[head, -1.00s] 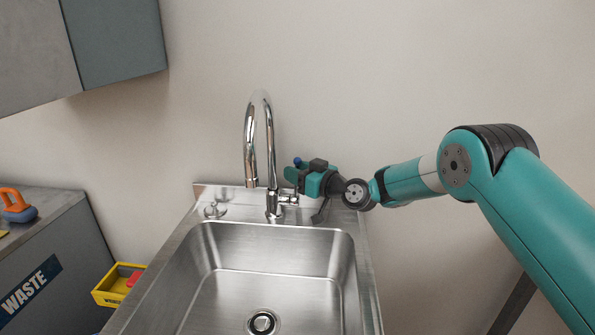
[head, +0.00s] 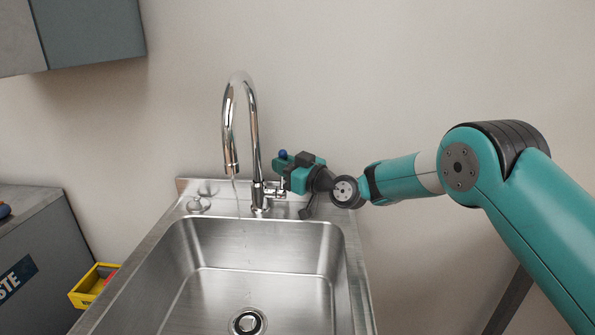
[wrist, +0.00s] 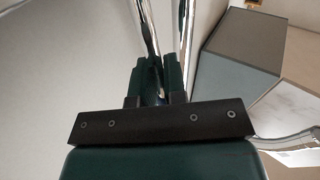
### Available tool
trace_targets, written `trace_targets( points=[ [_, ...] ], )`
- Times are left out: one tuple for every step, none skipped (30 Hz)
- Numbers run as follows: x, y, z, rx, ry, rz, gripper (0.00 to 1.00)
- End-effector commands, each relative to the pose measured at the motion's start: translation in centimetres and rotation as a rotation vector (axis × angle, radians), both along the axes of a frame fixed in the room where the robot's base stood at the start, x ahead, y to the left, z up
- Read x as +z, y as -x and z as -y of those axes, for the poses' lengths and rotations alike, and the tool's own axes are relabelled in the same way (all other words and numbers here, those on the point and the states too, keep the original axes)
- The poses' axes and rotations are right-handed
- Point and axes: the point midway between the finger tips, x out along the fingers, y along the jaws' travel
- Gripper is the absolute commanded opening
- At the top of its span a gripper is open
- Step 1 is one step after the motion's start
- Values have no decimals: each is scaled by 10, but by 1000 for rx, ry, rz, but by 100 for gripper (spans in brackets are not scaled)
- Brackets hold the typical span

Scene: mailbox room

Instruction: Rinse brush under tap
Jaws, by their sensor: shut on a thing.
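The chrome tap (head: 256,140) stands at the back of the steel sink (head: 270,285). A thin stream of water (head: 236,192) falls from its spout. My gripper (head: 281,166) is beside the tap on the right, shut on the tap handle, whose blue tip (head: 282,154) shows above the fingers. In the wrist view the fingers (wrist: 160,78) close around a narrow gap with a little blue in it. The handle is mostly hidden by the fingers. At the far left edge a blue piece (head: 4,211), probably the brush, lies on the grey cabinet, mostly out of view.
The grey waste cabinet (head: 35,245) stands left of the sink. A yellow bin (head: 90,285) with something red inside sits between them. A wall cupboard (head: 90,30) hangs at the upper left. The sink basin is empty, with a drain (head: 248,322).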

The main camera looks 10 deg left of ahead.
Motion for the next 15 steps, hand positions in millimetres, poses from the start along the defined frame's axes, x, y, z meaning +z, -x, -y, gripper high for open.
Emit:
trace_targets(
  points=[
    [0,0,0,-1,-2,0,0],
    [1,0,0,-2,-2,0,0],
    [1,0,1,-2,-2,0,0],
    [1,0,1,-2,-2,0,0],
    [1,0,1,-2,-2,0,0],
    [1,0,1,-2,-2,0,0],
    [1,0,1,-2,-2,0,0],
    [1,0,1,-2,-2,0,14],
    [1,-1,1,-2,-2,0,23],
    [1,0,1,-2,-2,0,30],
    [1,0,1,-2,-2,0,37],
    [1,0,1,-1,-1,-1,37],
    [1,0,1,-1,-1,-1,37],
    [1,0,0,-1,-1,-1,37],
    [1,0,0,-1,-1,-1,37]
  ],
)
